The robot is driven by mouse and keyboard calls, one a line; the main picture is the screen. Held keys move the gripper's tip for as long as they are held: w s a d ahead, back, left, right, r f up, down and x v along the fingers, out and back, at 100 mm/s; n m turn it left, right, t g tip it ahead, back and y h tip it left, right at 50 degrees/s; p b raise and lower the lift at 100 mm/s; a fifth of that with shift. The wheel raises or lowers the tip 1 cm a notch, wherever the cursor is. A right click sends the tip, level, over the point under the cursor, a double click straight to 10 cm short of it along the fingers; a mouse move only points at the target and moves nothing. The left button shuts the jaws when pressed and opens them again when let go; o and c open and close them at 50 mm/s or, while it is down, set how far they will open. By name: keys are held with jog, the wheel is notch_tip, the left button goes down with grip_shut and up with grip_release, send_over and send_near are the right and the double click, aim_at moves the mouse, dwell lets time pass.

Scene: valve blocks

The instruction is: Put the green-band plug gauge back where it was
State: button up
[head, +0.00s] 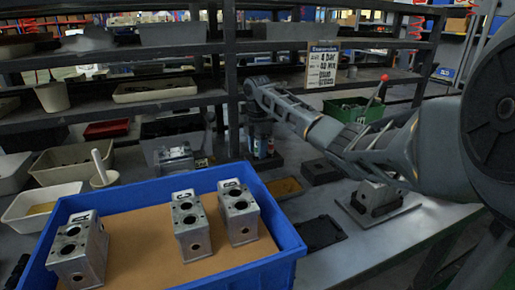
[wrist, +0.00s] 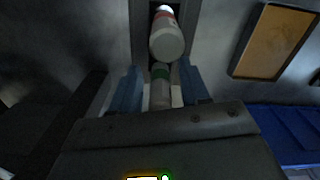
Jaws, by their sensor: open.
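The green-band plug gauge (wrist: 161,88) shows in the wrist view as a grey cylinder with a green band. It lies between the two blue fingers of my open gripper (wrist: 158,92). Its lower end is hidden by my gripper body, and I cannot tell if the fingers touch it. A red-band plug gauge (wrist: 167,42) is just beyond it, in line with it, over a dark narrow holder (wrist: 143,30). In the head view my gripper (head: 262,140) points down at the back of the bench, with the small gauges (head: 270,147) close at it.
A blue tray (head: 285,262) with three metal valve blocks (head: 190,222) fills the front left. A yellow-bottomed shallow tray (head: 284,188), a dark block (head: 320,171) and a black mat (head: 316,233) lie right of it. A shelf upright (head: 231,80) stands close to my gripper.

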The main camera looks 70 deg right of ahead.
notch_tip(320, 180, up, 12)
jog(key=shift+f, duration=0.2)
jog(key=shift+r+p, duration=0.35)
jog(key=shift+r, duration=0.05)
